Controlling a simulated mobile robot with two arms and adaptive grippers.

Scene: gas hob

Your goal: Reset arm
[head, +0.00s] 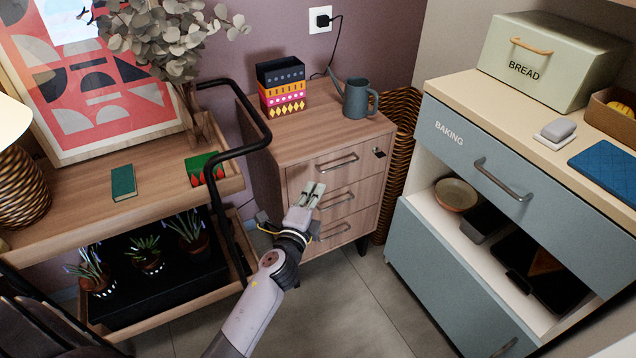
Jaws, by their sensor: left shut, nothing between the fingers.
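My left arm (252,305) reaches up from the bottom of the head view. Its gripper (317,187) is shut with nothing between the fingers. The fingers are in front of the small wooden drawer cabinet (290,150), overlapping its drawer fronts in the picture. I cannot tell whether they touch the cabinet. My right gripper is not in view.
A wooden cart (150,205) with a black handle (236,152) and potted plants stands left. A blue-grey cabinet (490,185) with a bread box (545,60) stands right. A watering can (356,100) and patterned box (282,88) top the drawer cabinet. Bare floor (365,310) lies between.

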